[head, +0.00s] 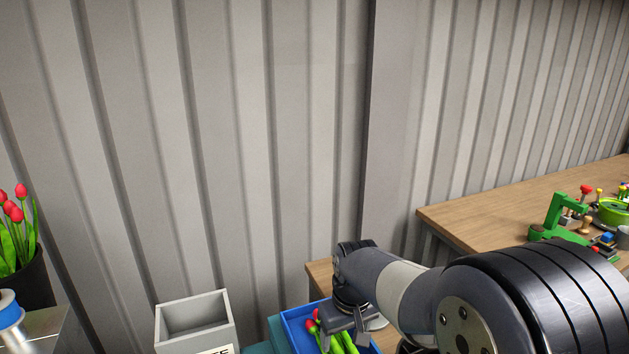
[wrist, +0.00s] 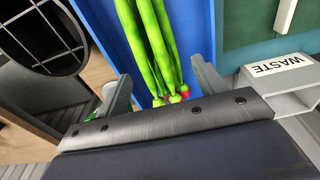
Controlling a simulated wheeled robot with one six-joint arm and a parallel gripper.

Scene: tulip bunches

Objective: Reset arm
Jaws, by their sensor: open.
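My gripper (wrist: 155,88) is open in the wrist view, its two fingers spread on either side of a bunch of tulips (wrist: 150,40). The green stems run between the fingers, and the red heads show near the gripper's palm. The tulips lie in a blue tray (wrist: 190,30). I cannot tell how far the fingers are above them. In the head view my gripper (head: 350,322) is at the bottom centre, over the blue tray (head: 297,325), with the tulips (head: 338,343) partly hidden by it.
A grey box (head: 195,318) stands left of the tray; its label reads WASTE in the wrist view (wrist: 275,66). A dark pot of red tulips (head: 28,280) is at far left. A wooden table (head: 480,215) with a green tool (head: 562,215) is at right. A corrugated wall stands behind.

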